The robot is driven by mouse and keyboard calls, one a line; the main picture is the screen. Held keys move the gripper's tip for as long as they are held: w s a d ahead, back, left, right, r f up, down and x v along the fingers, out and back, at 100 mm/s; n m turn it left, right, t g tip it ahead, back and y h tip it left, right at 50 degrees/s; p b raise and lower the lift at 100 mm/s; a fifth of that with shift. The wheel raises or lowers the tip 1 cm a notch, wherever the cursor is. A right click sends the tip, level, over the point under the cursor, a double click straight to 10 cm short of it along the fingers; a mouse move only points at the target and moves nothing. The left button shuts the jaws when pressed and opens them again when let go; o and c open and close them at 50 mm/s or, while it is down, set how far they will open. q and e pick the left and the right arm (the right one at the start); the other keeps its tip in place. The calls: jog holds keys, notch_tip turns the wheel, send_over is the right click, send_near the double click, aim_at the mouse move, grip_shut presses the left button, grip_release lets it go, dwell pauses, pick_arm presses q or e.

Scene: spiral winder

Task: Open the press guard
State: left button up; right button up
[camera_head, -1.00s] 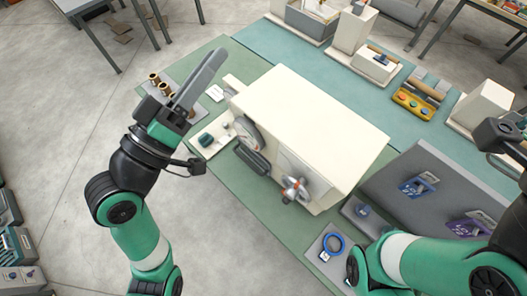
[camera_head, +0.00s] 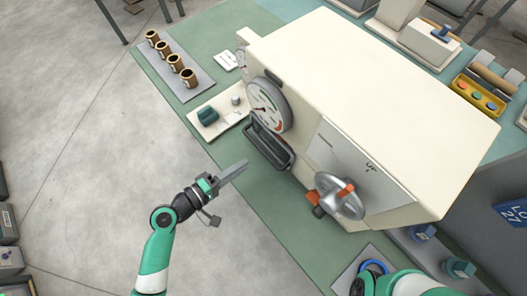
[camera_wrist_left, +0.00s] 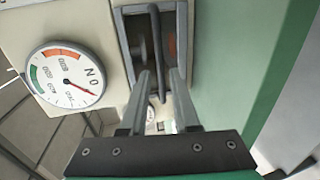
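The cream machine (camera_head: 370,100) stands on the green bench. On its side, below the round gauge (camera_head: 268,105), is the press guard (camera_head: 268,146), a dark-framed panel with a dark bar handle. The guard looks flat against the side; the left wrist view shows its frame (camera_wrist_left: 122,40) and the handle (camera_wrist_left: 158,40) closely. My left gripper (camera_head: 244,164) is just in front of and below the guard, pointing at it. In the left wrist view its two fingers (camera_wrist_left: 161,74) are apart, with the handle's end seen between them. Contact is unclear.
A silver handwheel with orange parts (camera_head: 340,194) juts out right of the guard. A plate with a green knob (camera_head: 208,117) sits to the left. Several brown cups (camera_head: 172,63) stand on a grey mat. A blue ring (camera_head: 374,268) lies near the bottom.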

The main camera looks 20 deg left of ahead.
aim_at(263, 151)
pick_arm(q)
jog(key=b+x, duration=0.1)
jog(key=x, duration=0.8)
jog(key=shift+w, duration=0.15)
grip_shut()
dwell(1.0)
